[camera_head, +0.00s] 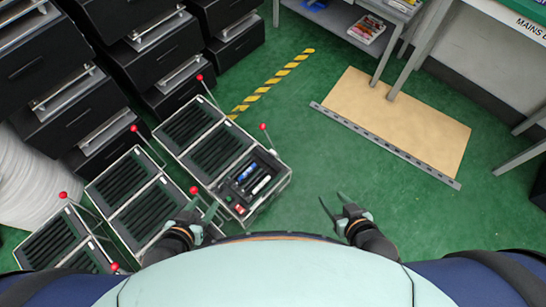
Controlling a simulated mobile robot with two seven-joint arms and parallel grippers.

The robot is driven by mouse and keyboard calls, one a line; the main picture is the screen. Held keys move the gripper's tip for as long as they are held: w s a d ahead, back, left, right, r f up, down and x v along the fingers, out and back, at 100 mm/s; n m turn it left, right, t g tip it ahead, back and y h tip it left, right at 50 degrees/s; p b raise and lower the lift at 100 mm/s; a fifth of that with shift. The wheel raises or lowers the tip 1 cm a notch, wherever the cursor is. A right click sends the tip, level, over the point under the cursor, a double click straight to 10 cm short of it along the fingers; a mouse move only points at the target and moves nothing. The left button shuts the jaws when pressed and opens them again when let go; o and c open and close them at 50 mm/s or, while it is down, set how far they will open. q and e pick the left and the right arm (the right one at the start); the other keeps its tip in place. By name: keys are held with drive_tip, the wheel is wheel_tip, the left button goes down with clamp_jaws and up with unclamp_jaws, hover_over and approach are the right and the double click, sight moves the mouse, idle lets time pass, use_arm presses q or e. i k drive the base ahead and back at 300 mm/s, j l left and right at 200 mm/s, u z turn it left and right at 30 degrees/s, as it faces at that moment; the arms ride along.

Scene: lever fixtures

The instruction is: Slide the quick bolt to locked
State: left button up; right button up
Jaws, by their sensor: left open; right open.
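I cannot tell a quick bolt apart in this view. Several metal-framed cases with black slatted tops stand at the left, with thin rods ending in red balls. The middle case (211,148) has an open bay (250,183) at its near end holding small items, one blue and one white. My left gripper (206,209) is open beside the near end of this case, and its fingers overlap the case edge in the picture. I cannot tell whether they touch. My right gripper (335,208) is open and empty over the green floor, right of the cases.
Black drawer units (75,100) fill the upper left. A white roll (30,185) stands at the far left. A tan board (400,120) with a perforated metal strip (385,145) lies at the right. Grey tables stand at the top right. Green floor (300,140) is clear between.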

sight(268, 159)
drive_tip(key=k+j+u, duration=0.1)
drive_tip(key=k+u, duration=0.45)
drive_tip(key=u, duration=1.4)
drive_tip(key=l+u, duration=0.1)
drive_tip(key=u, duration=0.35)
drive_tip(key=l+u, duration=0.1)
drive_tip(key=u, duration=0.75)
drive_tip(key=k+l, duration=0.2)
drive_tip(key=l, duration=0.2)
drive_tip(key=k+l, duration=0.25)
drive_tip(key=l, duration=0.2)
drive_tip(key=k+l, duration=0.2)
drive_tip(key=l, duration=0.2)
drive_tip(key=k+l, duration=0.25)
drive_tip(key=l, duration=0.2)
drive_tip(key=k+l, duration=0.2)
drive_tip(key=l, duration=0.2)
drive_tip(key=k+l, duration=0.25)
drive_tip(key=l, duration=0.2)
